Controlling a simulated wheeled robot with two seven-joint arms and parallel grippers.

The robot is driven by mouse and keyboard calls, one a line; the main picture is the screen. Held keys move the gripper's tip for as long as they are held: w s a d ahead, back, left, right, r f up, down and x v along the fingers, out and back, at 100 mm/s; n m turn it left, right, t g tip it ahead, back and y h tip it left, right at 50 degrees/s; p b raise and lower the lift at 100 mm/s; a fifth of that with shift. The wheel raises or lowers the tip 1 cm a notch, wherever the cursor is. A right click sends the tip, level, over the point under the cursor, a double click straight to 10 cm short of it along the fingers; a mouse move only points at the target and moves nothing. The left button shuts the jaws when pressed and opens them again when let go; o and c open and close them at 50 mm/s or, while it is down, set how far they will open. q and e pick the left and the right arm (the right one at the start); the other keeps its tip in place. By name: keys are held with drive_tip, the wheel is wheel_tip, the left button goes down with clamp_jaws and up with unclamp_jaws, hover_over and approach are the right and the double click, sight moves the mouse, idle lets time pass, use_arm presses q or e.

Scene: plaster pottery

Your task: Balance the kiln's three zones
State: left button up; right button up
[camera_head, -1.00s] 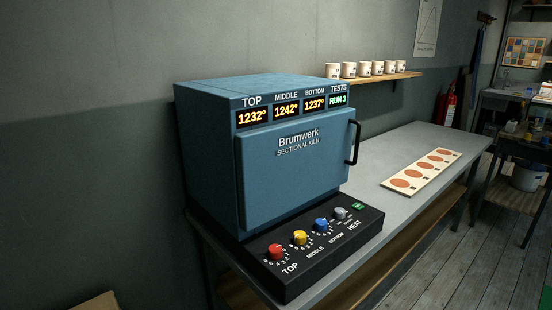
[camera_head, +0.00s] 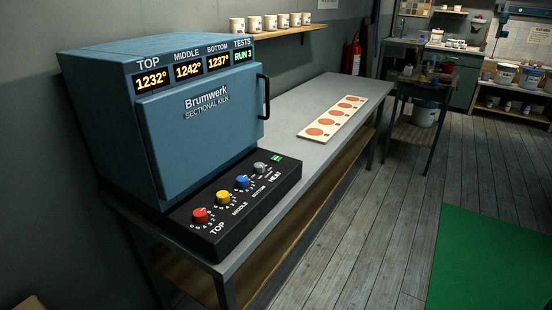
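The blue Brumwerk sectional kiln (camera_head: 205,125) stands on the grey bench at the left, its door shut. Its displays read TOP 1232° (camera_head: 152,79), MIDDLE 1242° (camera_head: 188,70), BOTTOM 1237° (camera_head: 218,62) and TESTS RUN 3 (camera_head: 243,56). On the black panel (camera_head: 240,222) in front are a red TOP knob (camera_head: 200,215), a yellow MIDDLE knob (camera_head: 223,198), a blue BOTTOM knob (camera_head: 242,182), a grey HEAT knob (camera_head: 261,169) and a small green lit label or button (camera_head: 277,157). The exact knob settings are too small to read. Neither gripper is in view.
A pale board with several orange discs (camera_head: 333,118) lies on the bench (camera_head: 290,135) right of the kiln. White cups (camera_head: 269,22) stand on a wall shelf. A fire extinguisher (camera_head: 352,56) hangs behind. The wooden floor (camera_head: 400,220) and green mat (camera_head: 490,260) are clear.

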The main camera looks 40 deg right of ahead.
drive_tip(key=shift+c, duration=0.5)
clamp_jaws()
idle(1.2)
